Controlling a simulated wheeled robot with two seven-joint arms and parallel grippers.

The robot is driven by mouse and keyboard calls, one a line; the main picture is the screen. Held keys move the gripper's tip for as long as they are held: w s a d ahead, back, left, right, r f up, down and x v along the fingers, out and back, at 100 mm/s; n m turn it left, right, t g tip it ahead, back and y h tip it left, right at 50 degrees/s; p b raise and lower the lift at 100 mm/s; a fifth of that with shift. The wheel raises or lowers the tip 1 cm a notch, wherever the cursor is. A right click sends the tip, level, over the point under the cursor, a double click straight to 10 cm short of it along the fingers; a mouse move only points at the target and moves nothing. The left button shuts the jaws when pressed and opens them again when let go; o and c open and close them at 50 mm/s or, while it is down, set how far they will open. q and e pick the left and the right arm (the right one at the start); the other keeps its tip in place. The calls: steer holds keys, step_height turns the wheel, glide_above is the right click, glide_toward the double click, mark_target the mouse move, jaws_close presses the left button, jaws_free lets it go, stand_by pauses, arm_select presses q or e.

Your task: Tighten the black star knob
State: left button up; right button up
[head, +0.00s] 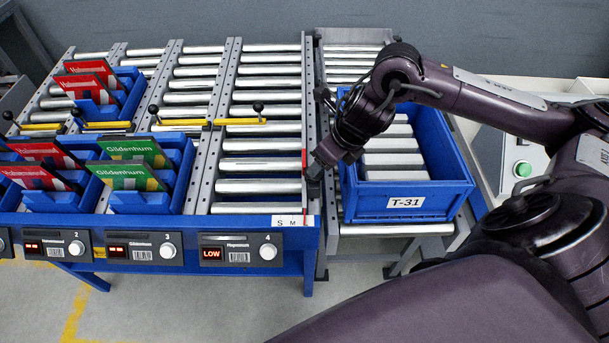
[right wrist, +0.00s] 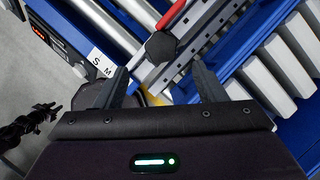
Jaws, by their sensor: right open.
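The black star knob (right wrist: 160,46) shows in the right wrist view, just beyond and roughly centred between the fingertips of my open right gripper (right wrist: 162,82). A gap shows between the knob and both fingers, with nothing held. In the head view my right gripper (head: 322,164) reaches down at the right side rail of the roller rack, beside the blue tote. There the knob is hard to tell from the dark gripper. My left gripper is not in view.
The blue tote (head: 404,205) labelled T-31 stands close to the right of my gripper. A red strip (head: 304,162) runs along the rack's rail. Blue bins with red and green packets (head: 134,150) sit at left. Lane 4's rollers (head: 258,165) are clear.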

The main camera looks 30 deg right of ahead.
mark_target(318, 175)
steer(key=x, duration=0.6)
steer(key=shift+w+d+f+p, duration=0.1)
steer(key=shift+f+p, duration=0.05)
steer(key=shift+p, duration=0.2)
steer(key=shift+w+f, duration=0.15)
steer(key=shift+f, duration=0.3)
steer(key=c, duration=1)
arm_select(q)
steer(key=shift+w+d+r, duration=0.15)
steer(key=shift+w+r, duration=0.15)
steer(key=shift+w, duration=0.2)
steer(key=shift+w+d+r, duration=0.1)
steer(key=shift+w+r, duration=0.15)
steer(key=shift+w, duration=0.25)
